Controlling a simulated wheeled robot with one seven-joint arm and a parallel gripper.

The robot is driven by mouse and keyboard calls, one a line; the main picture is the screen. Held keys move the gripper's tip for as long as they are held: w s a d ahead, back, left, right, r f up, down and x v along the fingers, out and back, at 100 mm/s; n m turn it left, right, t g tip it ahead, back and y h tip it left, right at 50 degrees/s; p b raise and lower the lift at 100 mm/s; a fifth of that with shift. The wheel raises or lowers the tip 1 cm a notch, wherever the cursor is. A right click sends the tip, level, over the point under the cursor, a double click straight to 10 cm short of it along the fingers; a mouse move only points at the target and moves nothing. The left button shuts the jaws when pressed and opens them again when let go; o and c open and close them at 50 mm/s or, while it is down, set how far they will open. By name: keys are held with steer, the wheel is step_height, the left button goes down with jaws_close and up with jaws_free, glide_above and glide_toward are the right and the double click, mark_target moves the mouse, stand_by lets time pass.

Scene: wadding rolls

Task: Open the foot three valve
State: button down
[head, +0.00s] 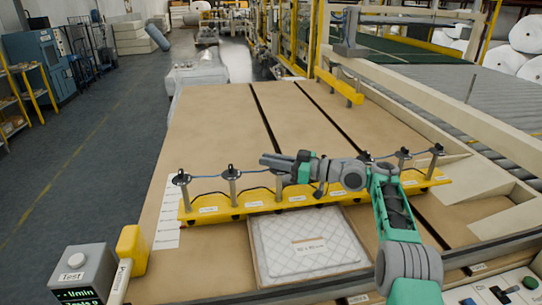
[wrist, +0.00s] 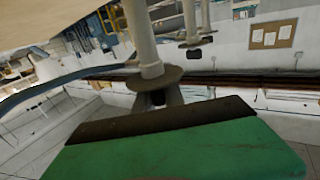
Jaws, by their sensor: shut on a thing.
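A yellow manifold bar (head: 330,200) lies across the brown table and carries a row of upright grey posts with dark valve tops. The third post from the left (head: 279,188) stands below my gripper (head: 278,163). My gripper reaches in from the right and hides the top of that post, so its handle's angle cannot be told. In the wrist view, a pale post (wrist: 145,40) with a round dark collar meets the dark edge of my green gripper (wrist: 150,122). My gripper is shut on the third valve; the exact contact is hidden.
Other valve posts stand close by, the first (head: 183,195) and second (head: 232,185) to the left, more to the right partly behind my arm. Thin hoses link the tops. A quilted white pad (head: 300,255) lies in front. A grey test box (head: 80,270) stands front left.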

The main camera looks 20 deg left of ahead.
steer(key=shift+r, duration=0.1)
stand_by(0.3)
steer(key=c, duration=1.4)
jaws_free()
steer(key=shift+a, duration=0.1)
steer(key=shift+c, duration=0.2)
steer(key=t+b, duration=0.1)
steer(key=b, duration=0.1)
steer(key=shift+f+m+b, duration=0.3)
steer(key=shift+b, duration=0.1)
